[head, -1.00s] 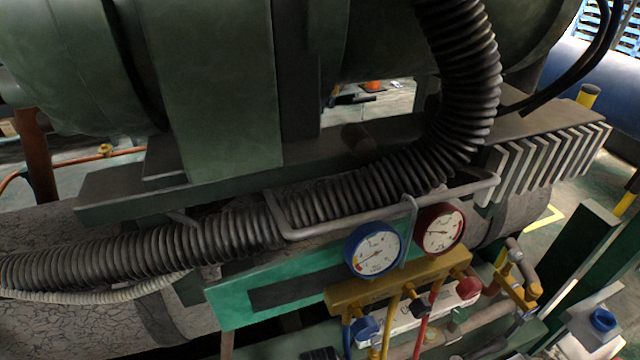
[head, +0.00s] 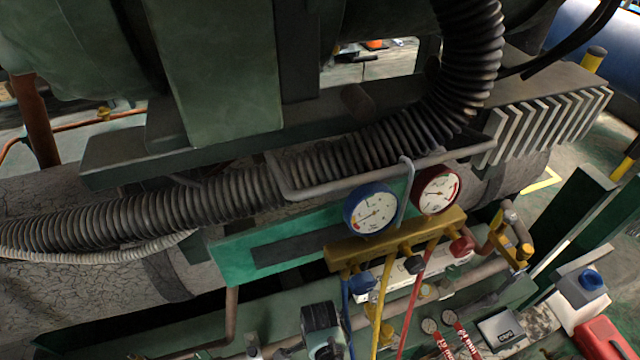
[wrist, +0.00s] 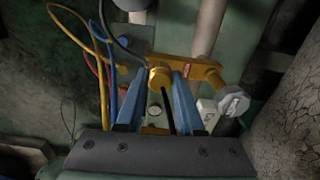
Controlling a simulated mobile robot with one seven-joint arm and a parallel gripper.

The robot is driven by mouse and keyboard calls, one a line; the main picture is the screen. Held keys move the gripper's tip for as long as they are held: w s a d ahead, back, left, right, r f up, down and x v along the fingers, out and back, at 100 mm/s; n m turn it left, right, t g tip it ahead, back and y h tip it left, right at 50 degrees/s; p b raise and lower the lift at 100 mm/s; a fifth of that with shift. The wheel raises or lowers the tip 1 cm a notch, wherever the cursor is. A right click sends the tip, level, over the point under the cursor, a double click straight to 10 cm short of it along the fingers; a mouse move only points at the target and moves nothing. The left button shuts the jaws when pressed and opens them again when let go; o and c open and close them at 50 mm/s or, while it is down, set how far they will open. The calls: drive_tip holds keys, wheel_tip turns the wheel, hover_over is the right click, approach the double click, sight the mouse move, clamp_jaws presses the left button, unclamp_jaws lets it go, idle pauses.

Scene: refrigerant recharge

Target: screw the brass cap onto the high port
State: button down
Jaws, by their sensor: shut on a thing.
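In the wrist view, my gripper (wrist: 160,80) has two blue fingers pointing at a brass fitting (wrist: 203,72) that carries a small red label (wrist: 188,63). The fingertips are shut on the round brass cap (wrist: 159,79), which sits between them in front of the left end of this fitting. The high port itself is hidden behind the cap, and I cannot tell whether cap and port touch. My gripper is not visible in the head view. A brass valve fitting (head: 520,250) stands at the right of the pipework there.
A grey hexagonal piece (wrist: 234,102) sits right of the fingers. Yellow, red and blue hoses (wrist: 103,80) hang at the left. In the head view, a brass gauge manifold (head: 395,240) with a blue gauge (head: 370,211) and a red gauge (head: 436,190) hangs before the green panel.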

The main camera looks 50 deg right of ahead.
idle(0.3)
drive_tip(key=shift+m, duration=0.7)
drive_tip(key=c, duration=1)
unclamp_jaws()
drive_tip(key=shift+m, duration=0.4)
drive_tip(key=o, duration=0.6)
drive_tip(key=shift+f, duration=0.1)
drive_tip(key=shift+c, duration=0.2)
drive_tip(key=shift+p, duration=0.3)
drive_tip(key=shift+r+p, duration=2.3)
drive_tip(key=shift+r, duration=0.05)
